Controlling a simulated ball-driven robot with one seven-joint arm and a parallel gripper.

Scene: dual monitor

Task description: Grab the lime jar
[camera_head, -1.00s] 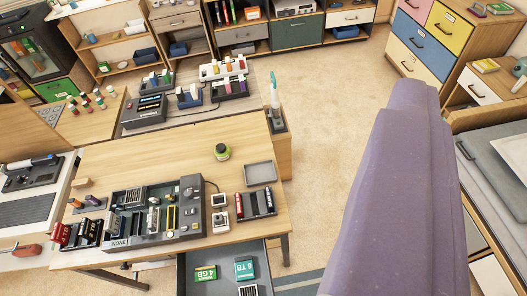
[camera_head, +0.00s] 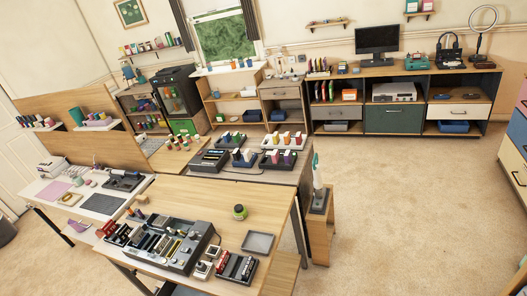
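The lime jar (camera_head: 239,212) is a small, round, lime-green jar with a dark lid. It stands on the wooden table (camera_head: 190,192), near its right side, behind a grey tray. Nothing touches it. My gripper does not show in this view, so I cannot see its fingers.
A grey tray (camera_head: 257,243), a dark device with slots (camera_head: 165,243) and a red-and-black rack (camera_head: 235,267) are near the jar. Chargers with coloured items (camera_head: 283,142) stand behind it. A narrow wooden stand (camera_head: 319,225) is right of the table. Open carpet (camera_head: 410,200) lies further right.

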